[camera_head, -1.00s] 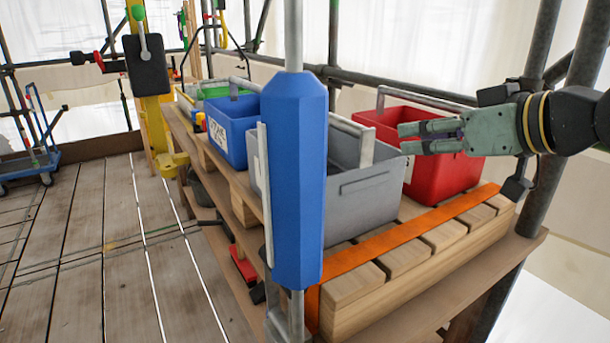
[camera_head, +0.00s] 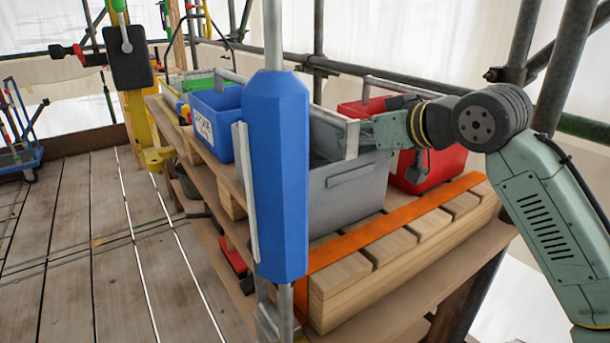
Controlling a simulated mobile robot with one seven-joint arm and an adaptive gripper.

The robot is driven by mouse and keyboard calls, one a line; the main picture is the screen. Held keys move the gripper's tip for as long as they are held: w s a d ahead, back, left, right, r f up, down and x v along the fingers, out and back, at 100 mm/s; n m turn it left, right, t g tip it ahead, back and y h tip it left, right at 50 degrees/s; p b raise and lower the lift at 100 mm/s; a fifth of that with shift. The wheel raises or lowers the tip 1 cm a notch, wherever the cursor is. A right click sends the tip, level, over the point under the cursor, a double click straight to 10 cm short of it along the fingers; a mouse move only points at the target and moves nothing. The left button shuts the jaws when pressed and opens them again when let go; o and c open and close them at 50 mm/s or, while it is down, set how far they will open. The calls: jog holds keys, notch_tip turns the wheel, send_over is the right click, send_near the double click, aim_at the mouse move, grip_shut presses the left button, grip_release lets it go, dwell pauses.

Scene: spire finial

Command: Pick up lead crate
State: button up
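The grey crate (camera_head: 345,195), the likely lead crate by its colour, stands on the wooden pallet in the middle. No label shows on it. Its raised light grey handle (camera_head: 352,139) is at its right end. My gripper (camera_head: 366,132) reaches in from the right, its fingertips at the handle. The fingers are small and partly hidden there, so I cannot tell whether they are open or closed on the bar. The crate's left part is hidden behind a blue column.
A red crate (camera_head: 448,165) stands close behind my gripper. A blue crate (camera_head: 218,130) and a green one (camera_head: 206,83) stand further left. An orange strip (camera_head: 400,219) crosses the pallet slats (camera_head: 397,250). Scaffold poles (camera_head: 556,75) rise at the right.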

jog(key=shift+c, duration=0.3)
grip_shut()
dwell(0.8)
